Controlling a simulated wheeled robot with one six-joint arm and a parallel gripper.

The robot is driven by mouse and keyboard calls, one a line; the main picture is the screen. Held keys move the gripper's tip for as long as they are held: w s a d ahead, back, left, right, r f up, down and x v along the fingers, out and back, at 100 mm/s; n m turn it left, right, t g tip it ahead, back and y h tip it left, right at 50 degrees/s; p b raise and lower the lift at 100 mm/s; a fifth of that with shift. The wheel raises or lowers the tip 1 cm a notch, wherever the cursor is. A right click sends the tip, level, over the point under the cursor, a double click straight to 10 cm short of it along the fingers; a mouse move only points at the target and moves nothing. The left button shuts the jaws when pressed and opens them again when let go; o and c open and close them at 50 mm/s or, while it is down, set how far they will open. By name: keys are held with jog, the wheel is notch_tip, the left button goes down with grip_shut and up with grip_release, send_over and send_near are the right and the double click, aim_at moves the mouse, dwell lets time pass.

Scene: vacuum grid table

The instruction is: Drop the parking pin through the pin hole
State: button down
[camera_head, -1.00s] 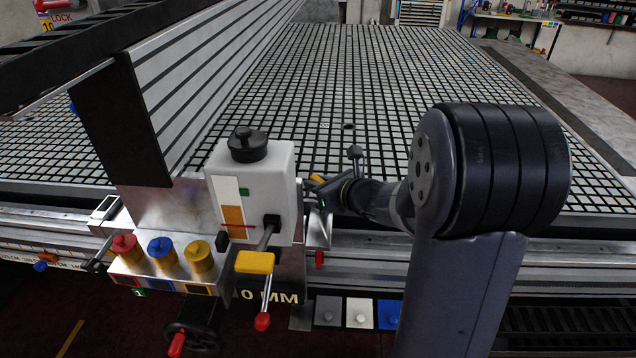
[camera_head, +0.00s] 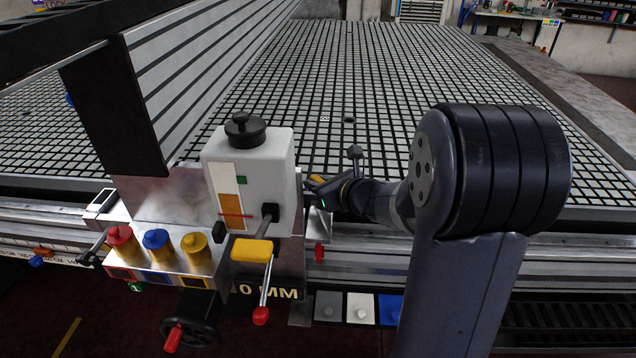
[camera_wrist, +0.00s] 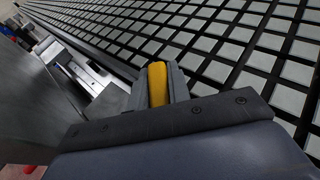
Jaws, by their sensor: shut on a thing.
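My gripper (camera_head: 322,189) is beside the right side of the white box on the carriage, over the table's front edge. In the wrist view its fingers (camera_wrist: 158,92) are shut on a yellow piece (camera_wrist: 157,84), which I take to be the parking pin. A bit of the yellow piece (camera_head: 316,179) also shows in the head view. The rest of it is hidden by the fingers, so I cannot tell its tilt or its lower end. A metal bracket (camera_head: 319,224) stands just below the gripper. I cannot make out the pin hole in either view.
Red, blue and yellow knobs (camera_head: 157,243) sit on the carriage further left. The slatted beam (camera_head: 185,95) rises behind. The grid table (camera_head: 420,80) is mostly clear.

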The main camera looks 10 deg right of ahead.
jog(key=shift+f+b, duration=1.05)
jog(key=c, duration=1.3)
grip_release()
jog(key=shift+s, duration=0.1)
jog(key=shift+o, duration=0.2)
jog(key=p+v, duration=0.1)
jog(key=v, duration=0.9)
jog(key=shift+s+r+p, duration=0.2)
jog(key=shift+s+p, duration=0.15)
jog(key=x, duration=0.7)
jog(key=b+x, duration=0.1)
jog(key=x, duration=0.2)
jog(key=shift+w+r, duration=0.15)
jog(key=shift+w, duration=0.3)
jog(key=shift+r, duration=0.15)
